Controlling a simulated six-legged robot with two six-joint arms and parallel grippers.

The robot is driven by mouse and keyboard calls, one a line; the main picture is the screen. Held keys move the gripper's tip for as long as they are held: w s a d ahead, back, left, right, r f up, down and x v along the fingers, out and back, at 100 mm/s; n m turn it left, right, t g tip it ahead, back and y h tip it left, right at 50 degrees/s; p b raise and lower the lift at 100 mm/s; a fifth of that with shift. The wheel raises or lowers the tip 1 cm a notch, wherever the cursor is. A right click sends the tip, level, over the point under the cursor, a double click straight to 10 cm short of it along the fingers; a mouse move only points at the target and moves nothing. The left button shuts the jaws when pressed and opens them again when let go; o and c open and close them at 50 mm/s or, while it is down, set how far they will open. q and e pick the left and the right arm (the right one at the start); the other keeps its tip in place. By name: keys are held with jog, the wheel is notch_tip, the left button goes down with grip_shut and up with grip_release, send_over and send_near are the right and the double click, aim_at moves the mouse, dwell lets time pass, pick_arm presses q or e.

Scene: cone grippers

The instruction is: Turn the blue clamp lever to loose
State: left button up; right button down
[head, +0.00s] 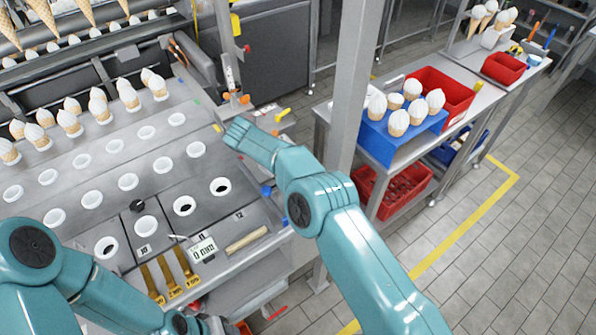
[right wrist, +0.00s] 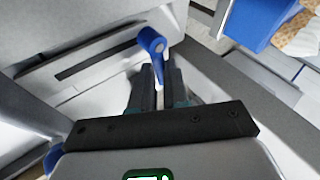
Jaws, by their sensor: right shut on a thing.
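The blue clamp lever (right wrist: 152,42) shows in the right wrist view, with its round hub at the top and its handle running down between my fingers. My right gripper (right wrist: 162,78) is shut on that handle, with a dark finger on each side. In the head view my right arm reaches over the right end of the machine, and its fingers are not clearly visible there. My left arm is at the bottom left of the head view. Its gripper end (head: 212,325) is cut by the bottom edge, so its jaws cannot be made out.
The machine's holed deck (head: 100,170) fills the left, with several filled cones standing in it. A yellow lever (head: 283,114) is near my right wrist. A grey post (head: 350,80) stands just right of it. A blue cone stand (head: 400,138) and red bin (head: 440,92) are on the bench beyond.

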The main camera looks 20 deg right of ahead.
jog(key=c, duration=1.4)
grip_release()
jog(key=shift+s+f, duration=0.1)
jog(key=shift+f, duration=0.15)
jog(key=shift+o, duration=1.4)
jog(key=shift+r, duration=0.15)
